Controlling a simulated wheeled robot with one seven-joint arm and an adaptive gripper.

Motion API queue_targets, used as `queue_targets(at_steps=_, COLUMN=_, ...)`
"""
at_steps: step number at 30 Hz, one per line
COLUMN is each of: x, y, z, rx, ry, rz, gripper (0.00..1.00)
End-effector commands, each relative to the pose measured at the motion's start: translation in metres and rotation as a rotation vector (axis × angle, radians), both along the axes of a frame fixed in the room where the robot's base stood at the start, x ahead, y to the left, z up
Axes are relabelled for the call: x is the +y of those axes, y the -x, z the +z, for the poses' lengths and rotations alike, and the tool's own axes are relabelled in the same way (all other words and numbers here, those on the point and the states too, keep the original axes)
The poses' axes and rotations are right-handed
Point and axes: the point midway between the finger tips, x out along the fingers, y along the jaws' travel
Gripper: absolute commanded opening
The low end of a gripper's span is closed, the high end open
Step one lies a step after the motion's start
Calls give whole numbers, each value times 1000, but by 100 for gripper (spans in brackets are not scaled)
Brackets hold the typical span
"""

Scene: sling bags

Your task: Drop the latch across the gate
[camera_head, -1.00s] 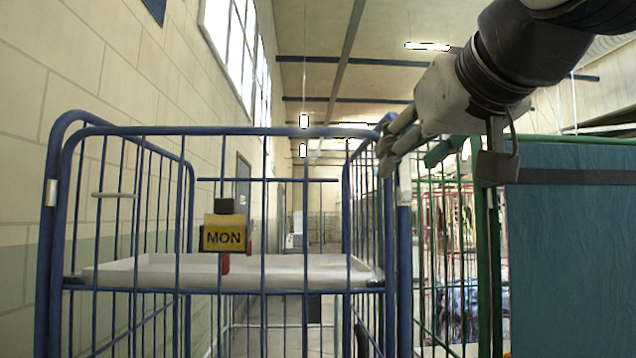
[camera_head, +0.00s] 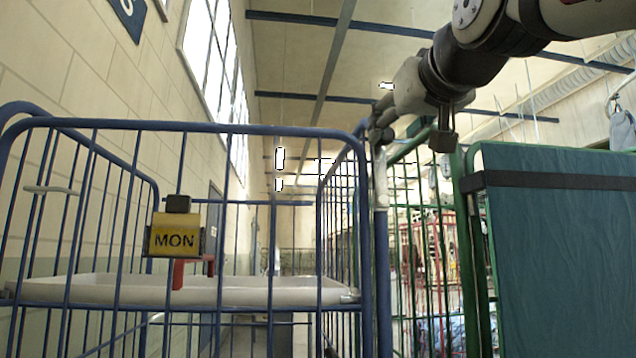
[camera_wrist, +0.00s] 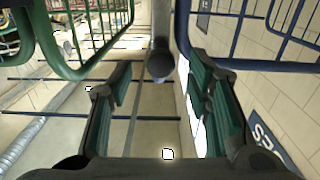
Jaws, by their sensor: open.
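The gate is the barred blue front (camera_head: 190,128) of a cage trolley, seen at the left in the head view. A pale grey upright bar (camera_head: 380,200), which looks like the latch, stands at its right-hand corner post. My gripper (camera_head: 379,124) is at the top of this bar, with its fingers partly overlapping the corner. In the wrist view my green-padded fingers (camera_wrist: 157,72) are spread apart. A grey bar with a dark rounded end (camera_wrist: 161,28) shows between them. I cannot tell whether the fingers touch it.
A white tray (camera_head: 240,292) lies inside the blue cage. A yellow MON tag (camera_head: 175,240) hangs on the bars. A green cage with a teal panel (camera_head: 560,240) stands close on the right. A block wall (camera_head: 70,60) runs along the left.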

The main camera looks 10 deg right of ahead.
Motion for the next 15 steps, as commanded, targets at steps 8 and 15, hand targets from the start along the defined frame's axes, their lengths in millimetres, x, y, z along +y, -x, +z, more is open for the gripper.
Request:
queue_targets(at_steps=8, x=0, y=-44, z=0, rx=1, ry=0, rz=0, gripper=45)
queue_targets(at_steps=15, x=0, y=-55, z=0, rx=1, ry=0, rz=0, gripper=45)
